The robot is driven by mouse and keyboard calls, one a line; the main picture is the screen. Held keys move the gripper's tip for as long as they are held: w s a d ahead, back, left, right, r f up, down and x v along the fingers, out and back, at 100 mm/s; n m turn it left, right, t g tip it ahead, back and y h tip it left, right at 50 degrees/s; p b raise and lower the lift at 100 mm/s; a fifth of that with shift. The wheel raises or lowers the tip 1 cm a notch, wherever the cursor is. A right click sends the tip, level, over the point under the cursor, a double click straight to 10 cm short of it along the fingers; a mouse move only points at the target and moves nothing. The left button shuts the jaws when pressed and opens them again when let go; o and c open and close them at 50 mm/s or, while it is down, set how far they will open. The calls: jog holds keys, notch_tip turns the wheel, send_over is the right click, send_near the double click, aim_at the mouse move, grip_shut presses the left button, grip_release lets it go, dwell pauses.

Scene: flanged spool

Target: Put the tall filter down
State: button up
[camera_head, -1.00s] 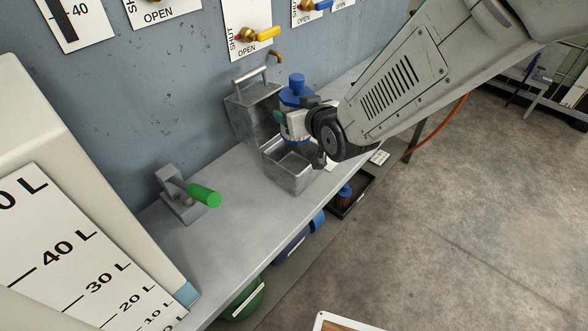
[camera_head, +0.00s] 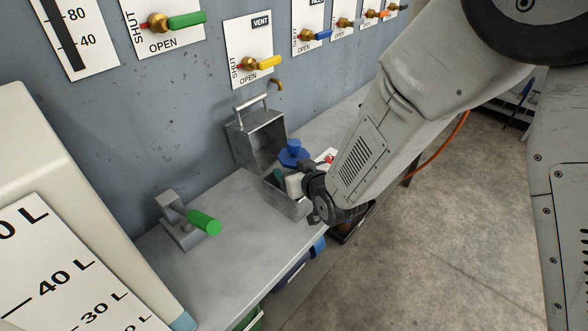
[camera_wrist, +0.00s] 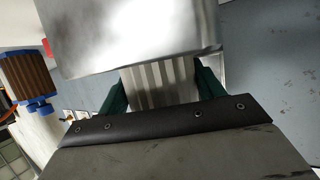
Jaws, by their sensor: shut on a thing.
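The tall filter (camera_head: 293,155) has a blue end cap with a knob. It stands roughly upright in my gripper (camera_head: 284,181), its lower part down inside the open metal box (camera_head: 294,207) on the bench. My gripper's green fingers are shut on both sides of its pale, ridged body (camera_wrist: 160,86) in the wrist view. I cannot tell whether its bottom touches the floor of the box; the box wall and my gripper hide it.
The box's raised lid (camera_head: 263,138) with a bar handle stands against the wall behind. A green-handled lever (camera_head: 204,222) is on the bench (camera_head: 235,265) to the left. A blue-capped brown filter (camera_wrist: 27,75) shows at the left in the wrist view.

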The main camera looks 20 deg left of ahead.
jog(key=shift+f, duration=0.6)
jog(key=o, duration=1.1)
jog(key=shift+s, duration=0.1)
jog(key=shift+d, duration=0.1)
jog(key=shift+w, duration=0.2)
